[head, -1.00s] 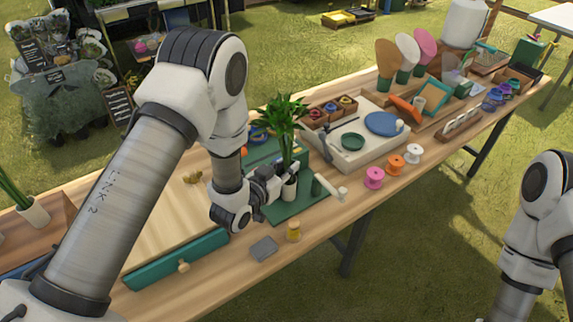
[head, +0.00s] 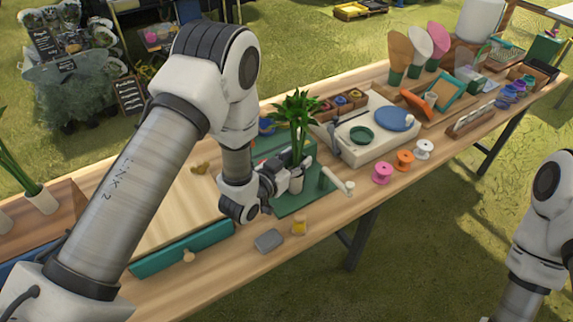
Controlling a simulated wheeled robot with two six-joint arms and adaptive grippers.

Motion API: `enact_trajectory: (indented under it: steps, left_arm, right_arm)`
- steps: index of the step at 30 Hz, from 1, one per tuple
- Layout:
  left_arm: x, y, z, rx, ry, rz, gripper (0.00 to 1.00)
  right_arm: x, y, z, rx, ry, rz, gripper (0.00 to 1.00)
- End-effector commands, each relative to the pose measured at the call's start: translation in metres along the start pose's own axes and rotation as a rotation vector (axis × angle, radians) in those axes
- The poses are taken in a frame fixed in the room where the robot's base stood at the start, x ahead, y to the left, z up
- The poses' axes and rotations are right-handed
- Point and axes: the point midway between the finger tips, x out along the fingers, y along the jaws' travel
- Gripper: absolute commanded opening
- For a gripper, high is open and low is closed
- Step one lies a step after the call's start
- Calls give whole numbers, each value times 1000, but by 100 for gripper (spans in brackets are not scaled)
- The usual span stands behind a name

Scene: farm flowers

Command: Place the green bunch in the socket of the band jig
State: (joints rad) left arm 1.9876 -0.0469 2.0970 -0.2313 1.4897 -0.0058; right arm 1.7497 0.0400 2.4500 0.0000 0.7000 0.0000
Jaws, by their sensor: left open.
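The green bunch (head: 295,115) has long leafy stems in a white wrap or cup (head: 296,184) at its foot. It stands upright at the green band jig (head: 310,197), which has a small crank (head: 338,182) on its right. My left gripper (head: 285,177) is open, low beside the bunch's foot, with its fingers close to the stems. Its fingers partly hide the foot, so I cannot tell whether it sits fully in the socket. My right arm shows at the right edge, but its gripper is out of view.
A grey block (head: 269,241) and a small yellow bottle (head: 299,225) lie near the front edge. Pink, orange and white spools (head: 403,160) stand right of the jig. A cream tray (head: 375,143) with a blue disc is behind them.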

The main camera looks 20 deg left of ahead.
Motion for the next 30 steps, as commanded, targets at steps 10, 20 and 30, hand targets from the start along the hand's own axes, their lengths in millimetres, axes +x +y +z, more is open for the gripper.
enact_trajectory:
  steps: [10,20,30]
  left_arm:
    - [-78,-1,1,-5,-3,-3,48]
    - [-121,0,-3,0,0,0,48]
    - [-121,0,-3,0,0,0,48]
  right_arm:
    - [18,0,0,0,0,0,40]
    - [21,0,0,0,0,0,40]
    - [21,0,0,0,0,0,40]
